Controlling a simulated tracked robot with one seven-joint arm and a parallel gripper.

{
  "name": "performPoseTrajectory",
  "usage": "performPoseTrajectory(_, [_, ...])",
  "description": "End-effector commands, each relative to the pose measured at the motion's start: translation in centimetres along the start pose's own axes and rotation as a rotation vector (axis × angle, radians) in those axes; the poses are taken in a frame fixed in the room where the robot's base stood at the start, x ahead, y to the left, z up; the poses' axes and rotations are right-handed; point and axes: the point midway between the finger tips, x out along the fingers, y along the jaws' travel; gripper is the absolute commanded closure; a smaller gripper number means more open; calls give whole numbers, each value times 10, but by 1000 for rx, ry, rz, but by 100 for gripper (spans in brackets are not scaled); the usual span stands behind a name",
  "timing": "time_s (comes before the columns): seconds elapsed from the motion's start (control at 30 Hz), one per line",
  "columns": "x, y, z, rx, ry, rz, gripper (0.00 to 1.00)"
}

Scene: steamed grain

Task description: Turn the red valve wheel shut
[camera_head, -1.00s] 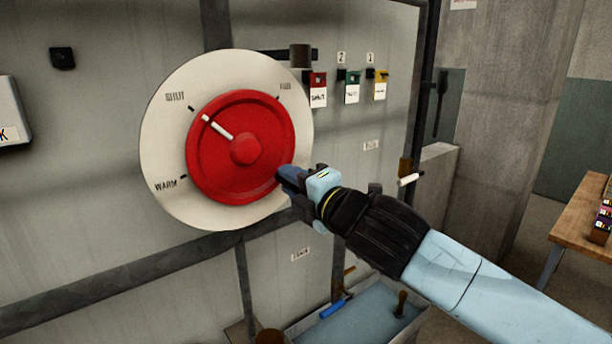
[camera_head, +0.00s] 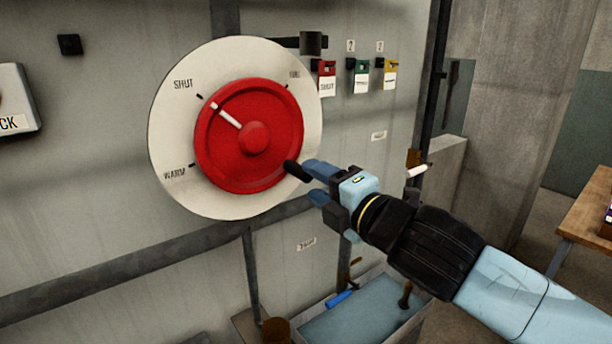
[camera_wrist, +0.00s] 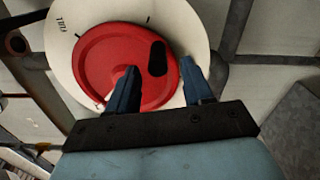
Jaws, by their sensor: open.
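The red valve wheel (camera_head: 228,165) is mounted on a round white dial plate (camera_head: 172,130) on the panel. Its white pointer line (camera_head: 227,117) points up-left, in line with the tick by the SHUT label (camera_head: 183,84). A black handle knob (camera_head: 297,171) sticks out at the wheel's lower right rim. My gripper (camera_head: 314,181) is open just right of the knob, fingers spread and empty. In the wrist view, the knob (camera_wrist: 157,58) shows between the open fingertips (camera_wrist: 160,66), clear of both, with the wheel (camera_wrist: 105,55) behind.
Red, green and yellow tagged holders (camera_head: 358,66) hang upper right of the dial. A trough (camera_head: 365,308) with a blue-handled item (camera_head: 339,299) is below. A wooden table (camera_head: 590,215) stands at the right. The space right of the gripper looks free.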

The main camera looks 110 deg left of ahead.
Motion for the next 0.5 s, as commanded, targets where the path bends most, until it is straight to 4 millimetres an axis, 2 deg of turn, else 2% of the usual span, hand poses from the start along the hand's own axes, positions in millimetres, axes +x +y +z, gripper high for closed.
performPoseTrajectory(0.1, [-24,-1,1,-1,-1,0,49])
performPoseTrajectory(0.3, [-57,-1,0,0,0,-1,49])
performPoseTrajectory(0.5, [-77,-1,1,0,0,-1,49])
